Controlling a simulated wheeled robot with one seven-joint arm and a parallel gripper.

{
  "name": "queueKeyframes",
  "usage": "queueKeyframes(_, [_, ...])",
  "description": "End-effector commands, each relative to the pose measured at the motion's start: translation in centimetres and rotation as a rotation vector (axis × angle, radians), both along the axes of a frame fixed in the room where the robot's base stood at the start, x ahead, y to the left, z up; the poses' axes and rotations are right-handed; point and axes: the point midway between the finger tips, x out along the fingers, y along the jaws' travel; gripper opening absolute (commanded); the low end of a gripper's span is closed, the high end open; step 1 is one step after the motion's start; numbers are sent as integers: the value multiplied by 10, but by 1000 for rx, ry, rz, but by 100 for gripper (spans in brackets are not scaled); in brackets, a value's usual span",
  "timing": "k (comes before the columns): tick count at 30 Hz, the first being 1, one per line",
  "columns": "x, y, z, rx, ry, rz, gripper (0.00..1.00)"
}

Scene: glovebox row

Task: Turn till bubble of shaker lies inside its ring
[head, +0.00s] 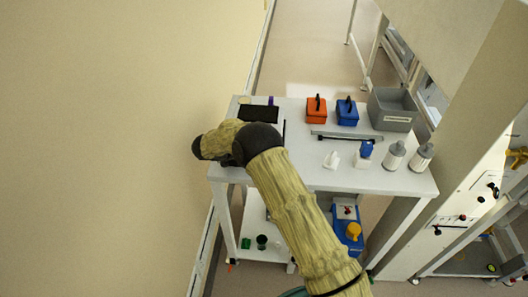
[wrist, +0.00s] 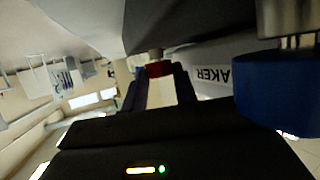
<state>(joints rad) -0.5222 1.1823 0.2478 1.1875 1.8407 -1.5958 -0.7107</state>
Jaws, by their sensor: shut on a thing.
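The shaker shows in the head view as a black top plate (head: 258,113) at the back left of the white table. In the wrist view its grey side (wrist: 210,72) fills the upper part, with the letters "AKER" readable upside down. My gripper (wrist: 158,75) has its two dark fingers shut on a small red knob (wrist: 158,68) under the shaker's edge. A larger blue knob (wrist: 275,92) below a metal stem is close at the right. In the head view my arm hides the gripper and the shaker's near part. The bubble and its ring cannot be made out.
The table (head: 300,180) also holds an orange box (head: 316,112), a blue box (head: 347,113), a grey bin (head: 392,108) and two grey-capped bottles (head: 394,156) at the right. A lower shelf (head: 262,250) carries small containers. A plain wall is close on the left.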

Motion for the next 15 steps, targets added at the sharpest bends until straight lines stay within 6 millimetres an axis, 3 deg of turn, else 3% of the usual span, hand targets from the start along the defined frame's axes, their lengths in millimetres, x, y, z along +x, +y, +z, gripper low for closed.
queueKeyframes(4, [3, -4, 3, -6, -8, -3, 5])
queueKeyframes(5, [3, -4, 3, -6, -8, -3, 32])
queueKeyframes(6, [2, -3, 3, -5, -8, -3, 37])
queueKeyframes(15, [1, -2, 1, -3, -3, -1, 37])
